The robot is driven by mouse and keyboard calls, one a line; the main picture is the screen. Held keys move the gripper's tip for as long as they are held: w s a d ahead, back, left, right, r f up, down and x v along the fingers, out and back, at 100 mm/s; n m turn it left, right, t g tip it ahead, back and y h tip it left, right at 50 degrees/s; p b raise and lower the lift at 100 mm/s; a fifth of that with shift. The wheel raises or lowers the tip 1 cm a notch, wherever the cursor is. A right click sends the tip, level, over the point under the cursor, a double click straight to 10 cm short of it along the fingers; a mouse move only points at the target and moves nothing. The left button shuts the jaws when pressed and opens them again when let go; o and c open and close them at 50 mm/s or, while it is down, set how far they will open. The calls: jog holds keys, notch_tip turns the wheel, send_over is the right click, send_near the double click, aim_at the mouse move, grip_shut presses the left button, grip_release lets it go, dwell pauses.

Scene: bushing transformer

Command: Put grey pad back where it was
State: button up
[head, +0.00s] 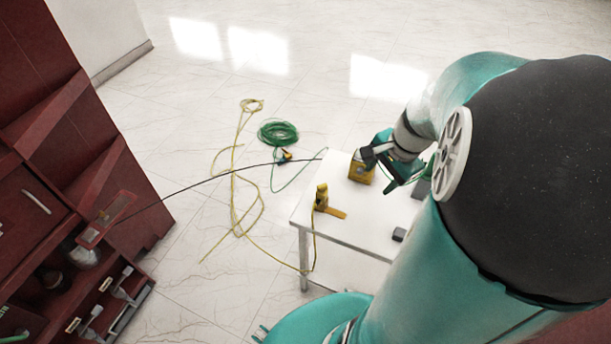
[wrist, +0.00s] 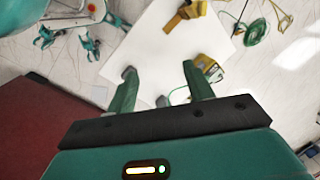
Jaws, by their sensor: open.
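A small dark grey block (head: 399,234), which looks like the grey pad, lies near the front edge of the white table (head: 345,226). In the wrist view a grey piece (wrist: 128,73) shows at the tip of the left finger; I cannot tell whether they touch. Another grey thing (head: 421,188) is partly hidden behind my arm, and a small grey shape (wrist: 162,101) shows between the fingers. I cannot tell which of these is which across the views. My gripper (head: 391,184) is over the table, fingers apart, and nothing is visibly clamped in it (wrist: 158,68).
A yellow clamp-like tool (head: 322,200) and a yellow box (head: 361,172) stand on the table. A black cable (head: 215,178) runs left to a red cabinet (head: 85,140). Yellow cable (head: 234,195) and a green coil (head: 278,132) lie on the floor.

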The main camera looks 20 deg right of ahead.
jog(key=s+a+r+n+t, duration=0.1)
jog(key=a+r+n, duration=0.6)
jog(key=a, duration=0.3)
jog(key=s+a+r+n+t+h, duration=0.1)
jog(key=s+a+r+n+t, duration=0.1)
jog(key=a+r+n, duration=0.4)
jog(key=a+n, duration=0.3)
jog(key=a, duration=0.1)
jog(key=shift+s+a+r, duration=0.3)
jog(key=shift+a+r, duration=0.05)
jog(key=shift+a, duration=0.05)
jog(key=shift+s, duration=0.15)
